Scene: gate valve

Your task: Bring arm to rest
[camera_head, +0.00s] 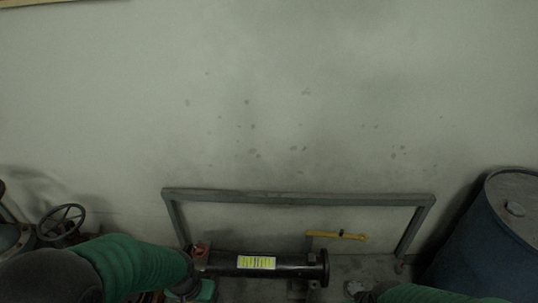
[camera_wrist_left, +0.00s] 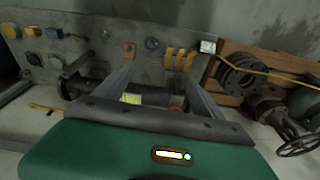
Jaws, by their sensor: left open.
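My left arm comes in from the left in a green sleeve. In the left wrist view my left gripper (camera_wrist_left: 157,70) shows two grey fingers spread apart with nothing held between them. In the head view its end is low, by the left end of a black horizontal pipe (camera_head: 290,270); I cannot tell whether they touch. The pipe carries a yellow label (camera_head: 256,262), which also shows between the fingers in the wrist view (camera_wrist_left: 131,98). A dark handwheel (camera_head: 62,220) stands at the left, also in the wrist view (camera_wrist_left: 300,145). My right arm's green sleeve shows at the bottom right; its jaws are not visible.
A grey metal frame (camera_head: 300,199) stands around the pipe, against a stained wall. A yellow lever (camera_head: 337,236) sits above the pipe's right end. A blue barrel (camera_head: 485,245) stands at the right. The space before the wall, above the frame, is clear.

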